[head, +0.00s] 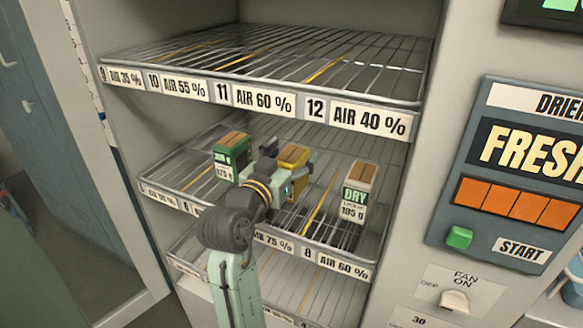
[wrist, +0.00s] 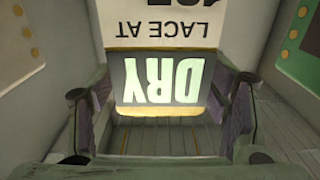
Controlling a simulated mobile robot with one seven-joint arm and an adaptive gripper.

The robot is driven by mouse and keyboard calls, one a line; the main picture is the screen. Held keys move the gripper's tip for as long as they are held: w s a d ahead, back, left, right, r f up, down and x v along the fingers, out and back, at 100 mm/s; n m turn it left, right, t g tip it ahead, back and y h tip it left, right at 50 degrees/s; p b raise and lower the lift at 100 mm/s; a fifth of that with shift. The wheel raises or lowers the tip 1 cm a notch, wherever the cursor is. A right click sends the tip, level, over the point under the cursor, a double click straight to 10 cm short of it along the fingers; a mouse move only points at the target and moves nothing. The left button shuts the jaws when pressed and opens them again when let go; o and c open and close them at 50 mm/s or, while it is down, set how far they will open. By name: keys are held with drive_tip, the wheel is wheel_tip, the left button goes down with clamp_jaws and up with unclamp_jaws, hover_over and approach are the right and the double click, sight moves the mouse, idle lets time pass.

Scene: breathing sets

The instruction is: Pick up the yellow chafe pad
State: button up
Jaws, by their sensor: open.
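The yellow chafe pad (head: 294,155) stands on the middle wire shelf, partly hidden behind my gripper (head: 283,174). There my gripper (wrist: 165,112) is open, with one finger on each side of the label's lower part. I cannot tell whether the fingers touch the pad.
A green pad (head: 230,156) stands to the left and a whitish DRY-labelled pad (head: 357,192) to the right on the same shelf. Another wire shelf (head: 270,62) is above, with a labelled front edge. The cabinet's right wall and control panel (head: 515,180) are beside it.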

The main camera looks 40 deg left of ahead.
drive_tip(key=shift+c, duration=0.3)
drive_tip(key=c, duration=1.5)
drive_tip(key=shift+c, duration=0.3)
drive_tip(key=shift+r, duration=0.2)
